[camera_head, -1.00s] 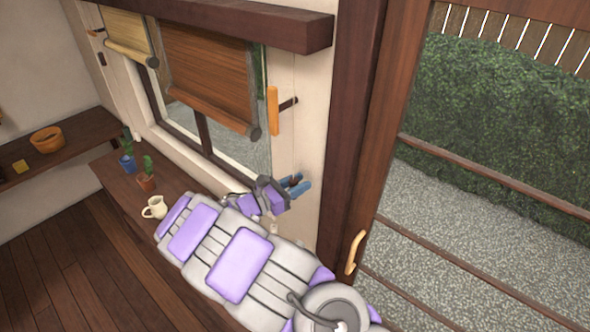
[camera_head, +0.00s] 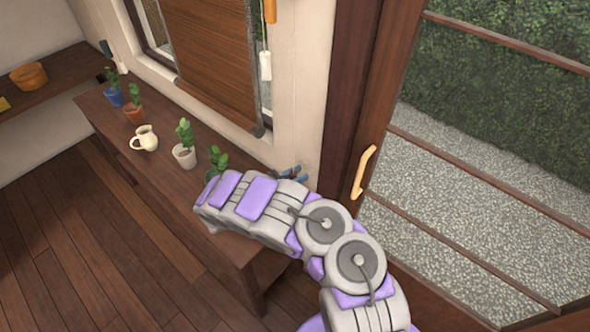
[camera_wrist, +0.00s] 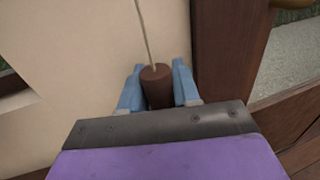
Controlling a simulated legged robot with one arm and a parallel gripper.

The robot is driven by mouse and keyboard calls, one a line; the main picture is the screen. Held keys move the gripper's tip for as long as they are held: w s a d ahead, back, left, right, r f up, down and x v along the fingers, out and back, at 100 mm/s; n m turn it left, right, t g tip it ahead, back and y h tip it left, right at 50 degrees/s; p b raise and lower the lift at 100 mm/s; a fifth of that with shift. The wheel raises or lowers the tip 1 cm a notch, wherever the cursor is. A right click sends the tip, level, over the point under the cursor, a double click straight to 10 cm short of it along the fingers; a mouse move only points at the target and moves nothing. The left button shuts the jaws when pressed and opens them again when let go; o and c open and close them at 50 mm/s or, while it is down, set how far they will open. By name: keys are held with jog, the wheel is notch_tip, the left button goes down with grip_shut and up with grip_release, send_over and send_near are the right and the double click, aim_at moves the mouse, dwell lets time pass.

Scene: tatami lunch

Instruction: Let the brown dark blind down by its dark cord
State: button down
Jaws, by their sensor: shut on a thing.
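The brown dark blind (camera_head: 212,55) hangs over the window, its bottom bar (camera_head: 222,110) close above the sill. My gripper (camera_head: 293,173) is low against the pale wall, right of the blind and left of the door post. In the wrist view its blue fingers (camera_wrist: 158,72) are shut on a dark brown cord pull (camera_wrist: 157,88).
A bench (camera_head: 165,168) under the window holds a white jug (camera_head: 144,138) and several potted plants (camera_head: 184,145). A white tag (camera_head: 265,66) hangs below an orange piece (camera_head: 270,10) on the wall. A glazed door with a pale handle (camera_head: 363,172) stands at right.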

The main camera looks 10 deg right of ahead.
jog(key=f+b, duration=0.2)
jog(key=f, duration=0.2)
jog(key=shift+d+f, duration=0.1)
jog(key=shift+d, duration=0.1)
jog(key=shift+f, duration=0.1)
jog(key=c, duration=1.2)
grip_release()
jog(key=shift+o, duration=0.8)
jog(key=shift+w+d+f, duration=0.15)
jog(key=shift+w+f, duration=0.05)
jog(key=shift+o, duration=0.7)
jog(key=shift+r, duration=0.1)
jog(key=shift+s+r, duration=0.1)
jog(key=shift+a, duration=0.2)
